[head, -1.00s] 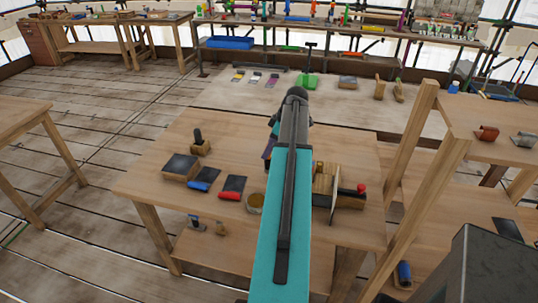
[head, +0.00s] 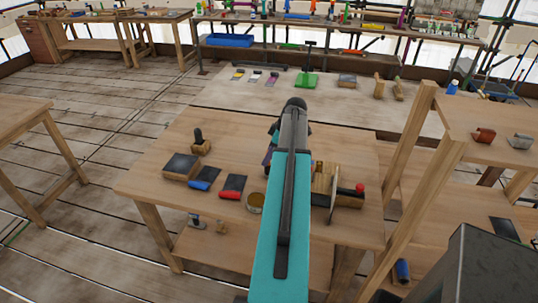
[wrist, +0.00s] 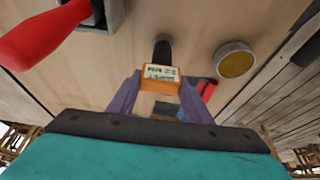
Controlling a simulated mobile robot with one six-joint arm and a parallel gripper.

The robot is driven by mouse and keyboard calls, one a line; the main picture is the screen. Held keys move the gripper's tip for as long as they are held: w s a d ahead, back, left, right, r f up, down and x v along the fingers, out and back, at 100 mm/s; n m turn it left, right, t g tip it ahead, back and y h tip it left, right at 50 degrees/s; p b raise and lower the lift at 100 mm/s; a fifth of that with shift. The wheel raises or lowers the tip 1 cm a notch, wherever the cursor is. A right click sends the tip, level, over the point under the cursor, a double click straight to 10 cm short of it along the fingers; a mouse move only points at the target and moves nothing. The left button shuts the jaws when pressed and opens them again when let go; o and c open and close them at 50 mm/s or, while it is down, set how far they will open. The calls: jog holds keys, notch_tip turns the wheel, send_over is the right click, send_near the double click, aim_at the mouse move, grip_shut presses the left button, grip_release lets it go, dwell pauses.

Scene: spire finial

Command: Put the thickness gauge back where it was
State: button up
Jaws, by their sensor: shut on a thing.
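The thickness gauge appears to be the small orange-brown block with a white printed label and a black round handle (wrist: 160,79) in the wrist view. My gripper (wrist: 158,92) has its two purple fingers on either side of this block and is shut on it. The head view shows only a bit of a purple finger (head: 267,157) beside my teal arm, over the wooden table (head: 150,165). The arm hides the gauge there. I cannot tell whether the gauge touches the tabletop.
Sanding blocks with blue (head: 205,180) and red (head: 232,187) parts lie further left, near a block with a black knob (head: 199,143). A red-knobbed tool (head: 350,197) and upright wooden pieces stand right. A shelf post (head: 410,150) rises at right.

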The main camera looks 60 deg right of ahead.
jog(key=o, duration=1.3)
jog(key=shift+r, duration=0.15)
jog(key=shift+b+v, duration=1.5)
jog(key=shift+v, duration=4.45)
